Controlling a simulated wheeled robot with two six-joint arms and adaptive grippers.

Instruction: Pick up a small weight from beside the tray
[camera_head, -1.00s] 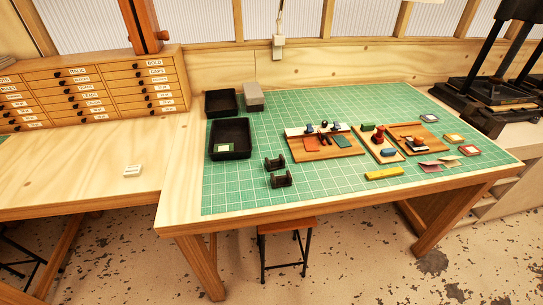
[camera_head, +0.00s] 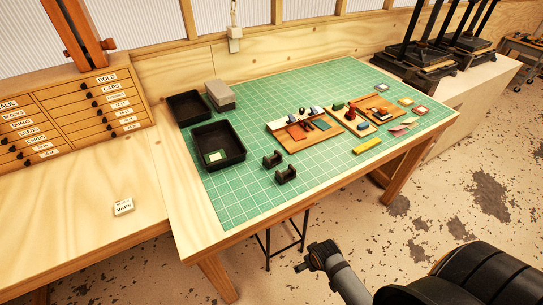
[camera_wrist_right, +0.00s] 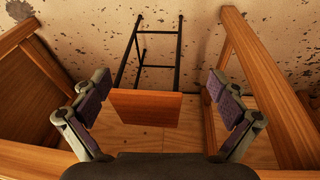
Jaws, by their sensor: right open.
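Several small objects sit on wooden boards on the green cutting mat, among them a dark knob (camera_head: 301,111) on the left board (camera_head: 283,131). I cannot tell for certain which one is the small weight. Two black trays stand at the mat's left: a larger front one (camera_head: 237,152) with a pale green card inside and a smaller back one (camera_head: 203,107). My right gripper (camera_head: 306,262) is low in front of the table edge, away from these things. In the right wrist view it is open and empty (camera_wrist_right: 158,96), facing down toward a stool. My left gripper is out of view.
Two dark cradles (camera_head: 285,175) and a yellow block (camera_head: 367,145) sit near the mat's front. A grey block (camera_head: 220,95) stands by the trays. The stool seat (camera_wrist_right: 145,107) and table legs are below. The mat's front left is clear.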

